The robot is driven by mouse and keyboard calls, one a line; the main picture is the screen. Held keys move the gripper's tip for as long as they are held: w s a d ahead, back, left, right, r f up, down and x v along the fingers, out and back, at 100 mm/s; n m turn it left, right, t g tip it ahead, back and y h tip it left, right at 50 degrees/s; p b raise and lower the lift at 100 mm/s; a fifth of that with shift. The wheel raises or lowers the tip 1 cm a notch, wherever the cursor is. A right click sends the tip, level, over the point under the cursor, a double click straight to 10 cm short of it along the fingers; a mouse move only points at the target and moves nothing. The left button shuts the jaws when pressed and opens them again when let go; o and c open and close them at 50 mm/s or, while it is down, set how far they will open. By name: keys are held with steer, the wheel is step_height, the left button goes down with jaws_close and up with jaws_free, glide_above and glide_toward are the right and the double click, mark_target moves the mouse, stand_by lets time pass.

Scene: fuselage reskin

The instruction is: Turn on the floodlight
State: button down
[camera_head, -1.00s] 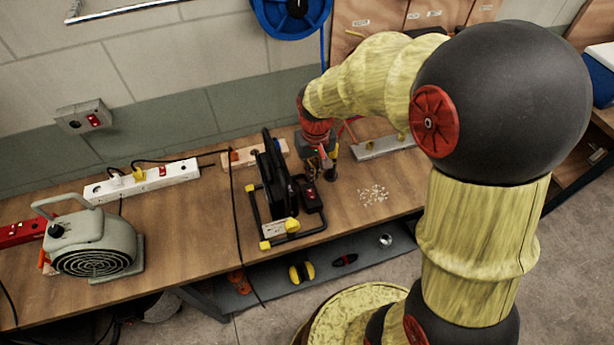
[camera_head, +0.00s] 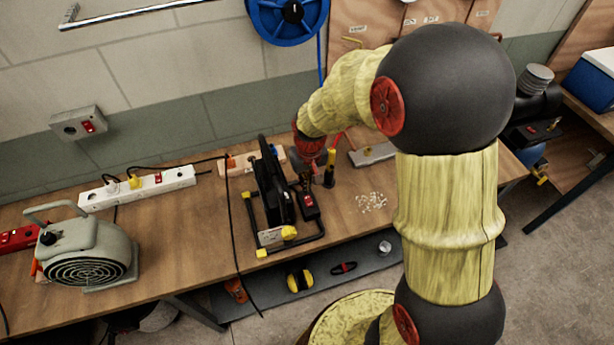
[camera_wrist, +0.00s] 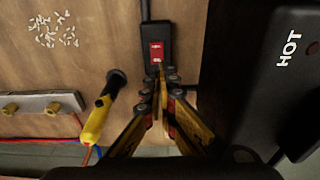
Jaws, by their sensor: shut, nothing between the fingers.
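The floodlight (camera_head: 274,190) stands on the workbench, a black panel in a black frame with yellow ends. In the wrist view its dark housing (camera_wrist: 262,80), lettered "HOT", fills the right side. A small black switch box (camera_head: 310,206) lies beside it. Its red rocker switch (camera_wrist: 156,53) faces the wrist camera. My gripper (camera_wrist: 162,78) is shut and empty, its tips at the lower edge of the switch; I cannot tell whether they touch it. In the head view the fingers are mostly hidden.
A yellow-handled tool (camera_wrist: 98,112) stands close left of my gripper in the wrist view. White bits (camera_head: 371,202) and a metal bar (camera_head: 373,154) lie on the bench (camera_head: 190,240). A power strip (camera_head: 138,188), heater (camera_head: 85,252) and hanging black cable (camera_head: 231,220) are at left.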

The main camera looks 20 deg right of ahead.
mark_target(305, 197)
steer(key=f, duration=0.4)
steer(key=w+f+b, duration=0.1)
steer(key=f, duration=0.1)
steer(key=shift+f, duration=0.4)
steer(key=shift+f, duration=0.1)
